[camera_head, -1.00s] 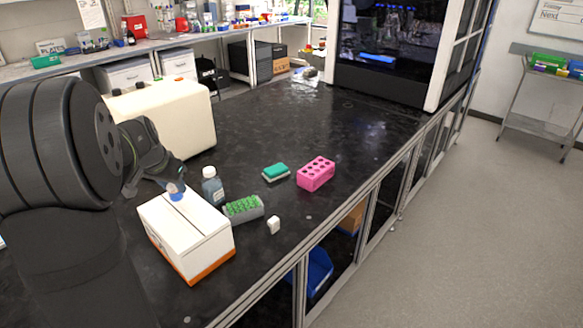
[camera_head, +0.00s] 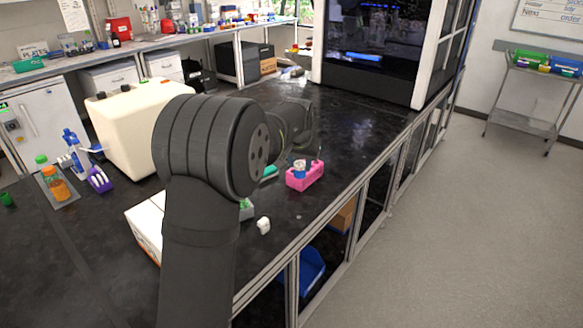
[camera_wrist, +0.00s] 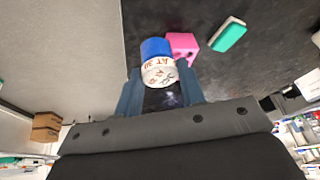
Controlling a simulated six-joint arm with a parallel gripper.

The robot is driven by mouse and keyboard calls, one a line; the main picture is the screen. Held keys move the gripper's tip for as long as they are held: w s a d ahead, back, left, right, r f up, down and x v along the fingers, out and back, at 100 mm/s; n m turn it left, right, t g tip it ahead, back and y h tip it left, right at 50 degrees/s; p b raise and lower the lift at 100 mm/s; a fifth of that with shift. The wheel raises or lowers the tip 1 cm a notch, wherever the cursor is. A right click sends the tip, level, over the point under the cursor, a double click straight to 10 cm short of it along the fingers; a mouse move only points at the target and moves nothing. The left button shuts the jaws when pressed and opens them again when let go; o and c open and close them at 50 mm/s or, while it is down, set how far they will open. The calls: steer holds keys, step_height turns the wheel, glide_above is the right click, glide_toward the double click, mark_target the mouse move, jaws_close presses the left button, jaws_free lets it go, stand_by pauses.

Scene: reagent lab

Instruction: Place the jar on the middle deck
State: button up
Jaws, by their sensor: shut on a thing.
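The jar (camera_wrist: 158,70) is small and white with dark writing and a blue lid. In the wrist view it sits between the two fingers of my gripper (camera_wrist: 160,86), which is shut on it. In the head view the jar (camera_head: 299,168) shows in front of the pink rack (camera_head: 307,181); most of my gripper is hidden behind my arm. I cannot tell the exact gap between jar and rack. A metal cart at the right has an upper deck (camera_head: 547,71) carrying coloured boxes and a bare lower deck (camera_head: 524,124). I cannot tell which is the middle deck.
The black bench (camera_head: 345,125) is mostly clear beyond the rack. A green sponge-like block (camera_wrist: 229,35) lies near the rack. A white box (camera_head: 147,228) and a small white piece (camera_head: 263,226) are by my arm. A large enclosed machine (camera_head: 375,55) stands at the bench's far end.

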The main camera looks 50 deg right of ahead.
mark_target(304, 172)
steer(key=shift+s+d, duration=0.6)
steer(key=shift+s, duration=0.15)
steer(key=f, duration=0.5)
steer(key=shift+w+a+f, duration=0.1)
steer(key=shift+w, duration=0.1)
steer(key=w+f, duration=0.2)
steer(key=w, duration=0.2)
steer(key=w+f, duration=0.5)
steer(key=w, duration=0.2)
steer(key=shift+w+a+f, duration=0.2)
steer(key=shift+w+a, duration=0.1)
steer(key=shift+f, duration=1.95)
steer(key=shift+f, duration=0.15)
steer(key=o, duration=1)
steer(key=v, duration=1.2)
